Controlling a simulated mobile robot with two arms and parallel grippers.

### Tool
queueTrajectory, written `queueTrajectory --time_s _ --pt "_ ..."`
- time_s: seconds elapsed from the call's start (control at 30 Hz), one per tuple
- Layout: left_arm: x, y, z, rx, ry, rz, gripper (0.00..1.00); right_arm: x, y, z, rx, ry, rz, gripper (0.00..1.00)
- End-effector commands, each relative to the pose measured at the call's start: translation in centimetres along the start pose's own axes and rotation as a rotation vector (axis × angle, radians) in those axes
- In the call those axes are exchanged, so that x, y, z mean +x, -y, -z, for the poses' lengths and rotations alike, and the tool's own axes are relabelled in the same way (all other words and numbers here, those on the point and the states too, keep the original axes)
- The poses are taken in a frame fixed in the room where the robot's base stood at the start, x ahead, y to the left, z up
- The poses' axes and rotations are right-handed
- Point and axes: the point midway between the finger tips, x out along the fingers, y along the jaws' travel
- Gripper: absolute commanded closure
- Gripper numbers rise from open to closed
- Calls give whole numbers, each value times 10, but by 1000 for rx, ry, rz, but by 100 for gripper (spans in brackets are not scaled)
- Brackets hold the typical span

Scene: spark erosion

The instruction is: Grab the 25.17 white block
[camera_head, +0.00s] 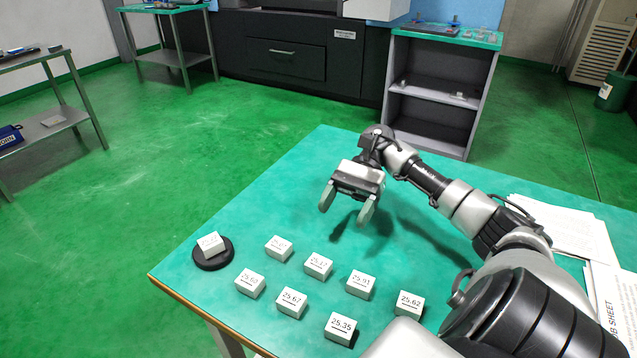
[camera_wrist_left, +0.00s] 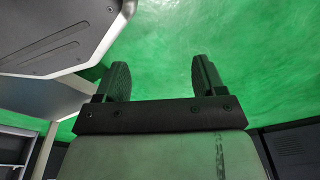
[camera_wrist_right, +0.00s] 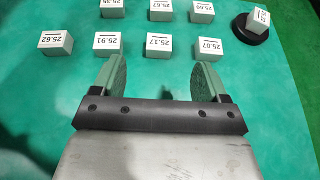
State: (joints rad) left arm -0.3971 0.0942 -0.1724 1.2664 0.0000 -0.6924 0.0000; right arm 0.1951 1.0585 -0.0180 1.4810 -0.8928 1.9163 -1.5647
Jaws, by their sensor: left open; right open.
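The white block marked 25.17 (camera_head: 318,265) sits on the green table, in the far row between the blocks 25.07 and 25.91. It also shows in the right wrist view (camera_wrist_right: 158,45), centred ahead of the gap between my right fingers. My right gripper (camera_head: 346,206) is open and empty above the table, beyond the far row and apart from the block. Its fingers show in the right wrist view (camera_wrist_right: 158,75). My left gripper (camera_wrist_left: 162,75) is open and empty in the left wrist view, with green floor behind it; the head view does not show it.
Block 25.07 (camera_head: 279,248) and block 25.91 (camera_head: 361,284) flank it closely; 25.62 (camera_head: 410,304) is farther right. Blocks 25.67 (camera_head: 292,302) and 25.35 (camera_head: 340,328) are nearer. Another block rests tilted on a black disc (camera_head: 213,260). Papers (camera_head: 570,232) lie at right.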

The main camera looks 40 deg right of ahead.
Motion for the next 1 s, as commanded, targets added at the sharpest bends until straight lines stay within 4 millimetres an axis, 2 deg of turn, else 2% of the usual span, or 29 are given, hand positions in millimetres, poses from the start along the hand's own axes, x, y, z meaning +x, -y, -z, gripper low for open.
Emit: queueTrajectory --time_s 0.03,0.23,0.43,0.67,1.0 --pt "8 0 2 -1 -4 1 30 5 0 12 0 -1 1 26" --pt "9 0 3 -1 -1 1 30 17 0 15 0 1 -3 26" --pt "16 -1 -11 1 8 -1 30 48 0 14 -1 2 -3 26" --pt "22 -1 -20 2 13 -1 30 66 0 14 1 1 -1 26" --pt "34 -2 -51 7 32 -3 30 110 1 13 0 2 -1 26"
